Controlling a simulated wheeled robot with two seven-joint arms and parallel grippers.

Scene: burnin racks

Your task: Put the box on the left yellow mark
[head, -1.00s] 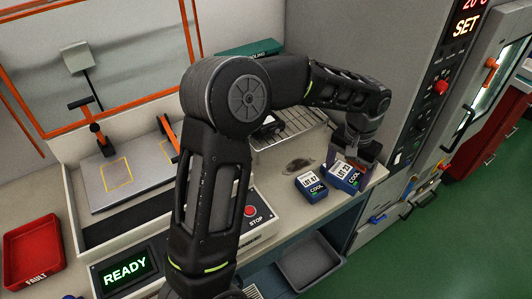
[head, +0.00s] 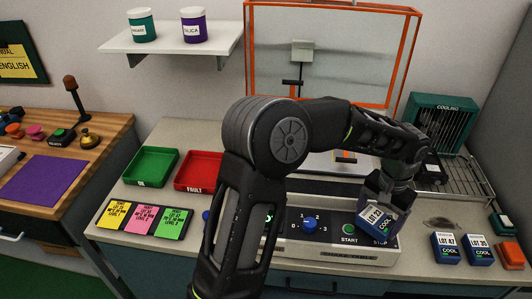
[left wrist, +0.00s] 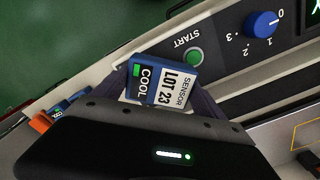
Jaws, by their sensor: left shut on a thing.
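A blue box labelled LOT 23 (head: 377,221) with a green COOL patch is held tilted in my left gripper (head: 384,201), over the front control panel near the START button. In the left wrist view the box (left wrist: 163,82) shows between the jaws, its label facing up. The metal plate (head: 318,162) inside the orange-framed fixture is mostly hidden behind my arm. A bit of yellow outline shows on it in the left wrist view (left wrist: 293,139); which mark that is cannot be told. My right gripper is out of view.
The control panel (head: 330,250) has a blue dial (head: 310,224) and a green START button (head: 349,229). Two blue boxes, LOT 47 (head: 446,248) and LOT 35 (head: 477,250), stand at right. A green tray (head: 151,167) and red FAULT tray (head: 199,171) lie left. The orange frame (head: 250,60) rises behind.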

